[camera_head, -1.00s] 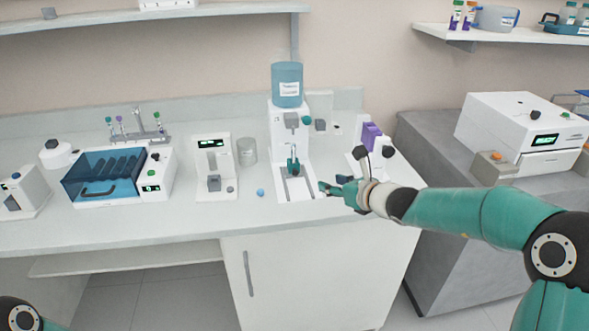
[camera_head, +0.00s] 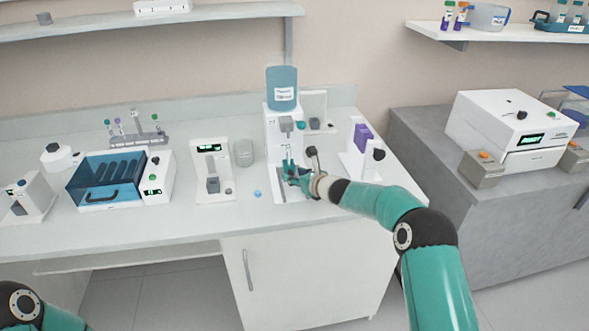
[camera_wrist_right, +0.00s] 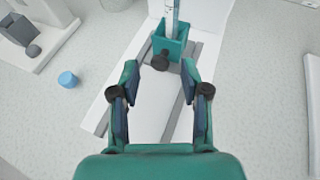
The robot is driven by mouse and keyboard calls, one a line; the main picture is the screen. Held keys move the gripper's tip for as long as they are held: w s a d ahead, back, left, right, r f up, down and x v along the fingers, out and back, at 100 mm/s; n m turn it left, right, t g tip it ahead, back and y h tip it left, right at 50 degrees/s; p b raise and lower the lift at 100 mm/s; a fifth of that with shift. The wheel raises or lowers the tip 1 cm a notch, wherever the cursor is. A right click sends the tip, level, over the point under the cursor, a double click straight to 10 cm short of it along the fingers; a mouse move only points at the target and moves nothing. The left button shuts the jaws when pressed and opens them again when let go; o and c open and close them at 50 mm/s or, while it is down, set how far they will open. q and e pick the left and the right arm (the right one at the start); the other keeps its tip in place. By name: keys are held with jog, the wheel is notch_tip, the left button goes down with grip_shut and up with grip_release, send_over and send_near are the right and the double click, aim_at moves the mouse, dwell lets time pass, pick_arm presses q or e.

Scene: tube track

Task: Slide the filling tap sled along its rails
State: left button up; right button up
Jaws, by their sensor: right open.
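The filling tap sled is a small teal block (camera_wrist_right: 170,47) with a dark round knob (camera_wrist_right: 160,62) on its front and a clear marked tube (camera_wrist_right: 172,14) standing in it. It sits on the rails (camera_wrist_right: 184,100) of the white filling station (camera_head: 281,130), which carries a blue bottle. My right gripper (camera_wrist_right: 160,75) is open, its two fingers spread on either side of the space in front of the knob. I cannot tell whether it touches. In the head view my right gripper (camera_head: 290,172) hides most of the sled. Only part of my left arm shows, at the bottom left.
The counter's front strip is clear.

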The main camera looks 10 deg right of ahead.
jog(key=shift+w+a+f+p, duration=0.2)
jog(key=shift+w+f+p, duration=0.15)
jog(key=shift+w, duration=0.25)
grip_shut()
